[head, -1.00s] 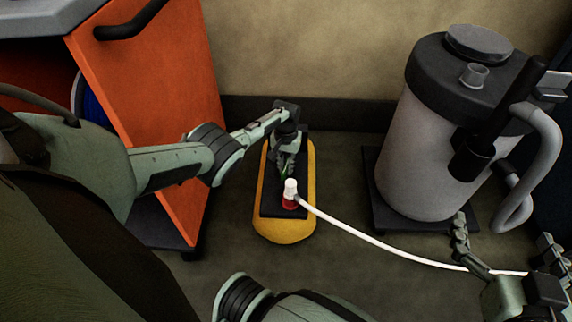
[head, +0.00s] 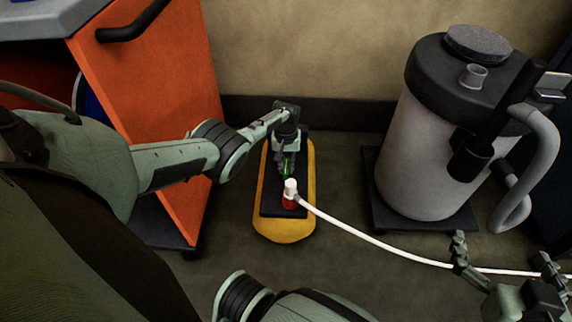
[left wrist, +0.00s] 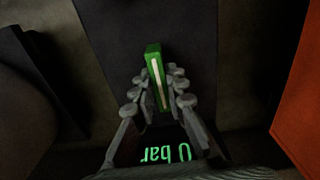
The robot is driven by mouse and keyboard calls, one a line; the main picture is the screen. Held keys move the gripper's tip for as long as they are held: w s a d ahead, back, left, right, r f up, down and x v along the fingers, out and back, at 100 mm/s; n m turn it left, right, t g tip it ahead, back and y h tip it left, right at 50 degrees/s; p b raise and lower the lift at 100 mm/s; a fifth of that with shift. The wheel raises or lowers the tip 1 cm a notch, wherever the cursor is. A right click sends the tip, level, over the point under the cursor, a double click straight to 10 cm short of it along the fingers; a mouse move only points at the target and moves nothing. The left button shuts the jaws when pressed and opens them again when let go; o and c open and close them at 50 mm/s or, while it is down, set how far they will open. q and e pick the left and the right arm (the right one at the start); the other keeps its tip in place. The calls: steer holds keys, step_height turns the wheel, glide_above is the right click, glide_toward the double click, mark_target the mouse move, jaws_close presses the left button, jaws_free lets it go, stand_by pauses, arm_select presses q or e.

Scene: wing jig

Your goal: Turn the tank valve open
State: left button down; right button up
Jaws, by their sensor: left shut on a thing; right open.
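The yellow tank (head: 286,230) lies on the floor at the centre of the head view, with a dark plate (head: 270,206) on top. My left gripper (head: 287,168) is over the plate. In the left wrist view its fingers (left wrist: 158,90) are shut on the green valve handle (left wrist: 155,62), which has a pale stripe. A green readout (left wrist: 165,153) there shows "0 bar", upside down. A white and red fitting (head: 290,192) stands on the tank, with a white hose (head: 375,241) running right from it. My right gripper (head: 503,256) is open at lower right, around the hose's far stretch; I cannot tell whether it touches it.
A grey canister with a black top (head: 418,150) and a thick grey hose (head: 545,150) stands at the right on a dark base. An orange cabinet panel (head: 150,95) stands at the left. The floor between tank and canister is clear except for the hose.

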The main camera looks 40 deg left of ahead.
mark_target(286, 166)
arm_select(q)
steer(key=c, duration=1.5)
jaws_free()
steer(key=shift+c, duration=0.2)
steer(key=shift+r, duration=0.1)
steer(key=shift+r, duration=0.25)
step_height(286, 166, up, 11)
steer(key=shift+r, duration=0.15)
steer(key=shift+s, duration=0.15)
